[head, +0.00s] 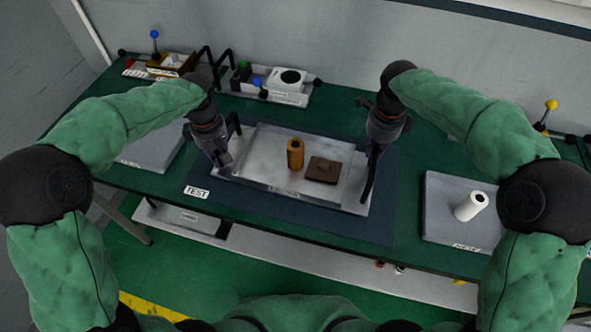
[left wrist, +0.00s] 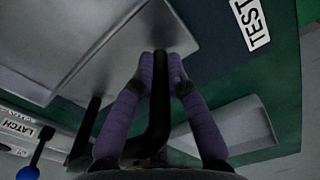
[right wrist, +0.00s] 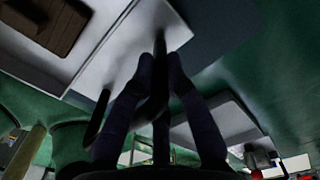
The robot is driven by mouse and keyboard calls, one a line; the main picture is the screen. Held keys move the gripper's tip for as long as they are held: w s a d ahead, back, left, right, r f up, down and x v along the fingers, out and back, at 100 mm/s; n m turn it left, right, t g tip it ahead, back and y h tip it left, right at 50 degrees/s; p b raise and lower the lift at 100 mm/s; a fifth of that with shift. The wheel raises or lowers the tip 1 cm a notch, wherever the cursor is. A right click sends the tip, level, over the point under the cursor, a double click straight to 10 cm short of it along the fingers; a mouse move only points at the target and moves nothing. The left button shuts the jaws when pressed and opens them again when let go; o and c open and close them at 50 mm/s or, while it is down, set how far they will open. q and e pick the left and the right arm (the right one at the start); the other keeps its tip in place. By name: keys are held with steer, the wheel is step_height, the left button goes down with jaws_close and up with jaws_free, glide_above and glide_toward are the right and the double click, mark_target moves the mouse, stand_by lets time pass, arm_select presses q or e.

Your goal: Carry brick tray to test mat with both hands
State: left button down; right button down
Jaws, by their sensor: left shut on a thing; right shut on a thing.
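The metal brick tray (head: 265,141) is over the dark test mat (head: 300,226) in the head view; I cannot tell whether it touches the mat. An orange-brown cylinder (head: 295,153) stands on it beside a flat brown brick (head: 323,169). My left gripper (head: 222,158) is shut on the black handle at the tray's left end, and the handle (left wrist: 160,100) shows between its fingers in the left wrist view. My right gripper (head: 374,150) is shut on the right handle (head: 369,178); this handle also shows between the fingers in the right wrist view (right wrist: 160,95).
A grey plate (head: 150,150) lies left of the mat. Another grey plate (head: 455,190) with a white cylinder (head: 471,206) lies to the right.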

arm_select(q)
steer(key=shift+f, duration=0.25)
arm_select(e)
steer(key=shift+d+f, duration=0.1)
steer(key=shift+f, duration=0.15)
arm_select(q)
steer(key=c, duration=1.2)
jaws_free()
steer(key=shift+c, duration=0.2)
arm_select(e)
steer(key=c, duration=1.2)
jaws_free()
steer(key=shift+c, duration=0.2)
steer(key=shift+r, duration=0.1)
arm_select(q)
steer(key=shift+r, duration=0.1)
step_height(320, 180, up, 8)
steer(key=shift+f, duration=0.15)
arm_select(e)
step_height(320, 180, up, 12)
steer(key=shift+f, duration=0.1)
